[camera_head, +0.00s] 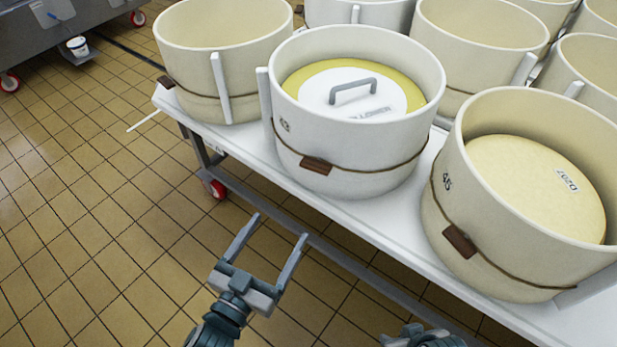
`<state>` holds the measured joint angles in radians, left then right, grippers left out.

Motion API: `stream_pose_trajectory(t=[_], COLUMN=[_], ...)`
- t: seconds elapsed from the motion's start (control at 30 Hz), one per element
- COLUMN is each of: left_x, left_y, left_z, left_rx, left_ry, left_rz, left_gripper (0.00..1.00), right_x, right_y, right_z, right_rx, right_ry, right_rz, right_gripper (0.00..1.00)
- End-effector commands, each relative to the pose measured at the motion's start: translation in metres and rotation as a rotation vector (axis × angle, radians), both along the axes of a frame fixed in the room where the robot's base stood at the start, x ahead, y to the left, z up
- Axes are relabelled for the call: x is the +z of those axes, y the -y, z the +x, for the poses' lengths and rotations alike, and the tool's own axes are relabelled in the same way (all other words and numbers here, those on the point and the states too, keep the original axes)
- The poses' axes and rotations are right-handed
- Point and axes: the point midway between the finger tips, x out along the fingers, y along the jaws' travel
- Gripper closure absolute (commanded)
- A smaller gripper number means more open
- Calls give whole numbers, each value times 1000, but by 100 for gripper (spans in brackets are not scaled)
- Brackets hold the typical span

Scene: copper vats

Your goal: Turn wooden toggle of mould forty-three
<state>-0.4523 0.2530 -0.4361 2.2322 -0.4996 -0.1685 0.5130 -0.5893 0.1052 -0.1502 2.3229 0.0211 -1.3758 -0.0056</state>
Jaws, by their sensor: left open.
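A white round mould (350,170) stands at the table's front edge, holding a yellow cheese under a white lid with a grey handle (353,91). A cord runs around it with a wooden toggle (316,165) at the front; its side number is too small to read surely. A cream mould (470,215) to the right has its own cord and wooden toggle (459,241), and holds a labelled cheese (535,185). My left gripper (281,228) is open and empty, in front of and below the white mould, apart from it. Only a piece of my right arm shows at the bottom edge.
The moulds stand on a white wheeled table (395,225). An empty cream mould (225,50) stands at the left end, with several more behind. The tiled floor (90,230) at left is clear. A steel unit (75,25) stands at the far left.

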Motion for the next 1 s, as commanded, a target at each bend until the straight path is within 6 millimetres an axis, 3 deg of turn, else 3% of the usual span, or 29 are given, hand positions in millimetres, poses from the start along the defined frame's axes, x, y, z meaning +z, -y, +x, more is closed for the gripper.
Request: stream_pose_trajectory(t=[0.27,0.47,1.0], left_x=[0,0,0], left_y=[2,9,43], left_z=[5,19,96], left_rx=[0,0,0], left_ry=[1,1,2], left_rz=[0,1,1], left_gripper=[23,23,23], right_x=[0,0,1], right_y=[0,1,5], right_z=[0,-1,-4], right_rx=[0,-1,-5], right_ry=[-1,-7,-26], right_rz=[0,-3,-15], right_gripper=[69,69,69])
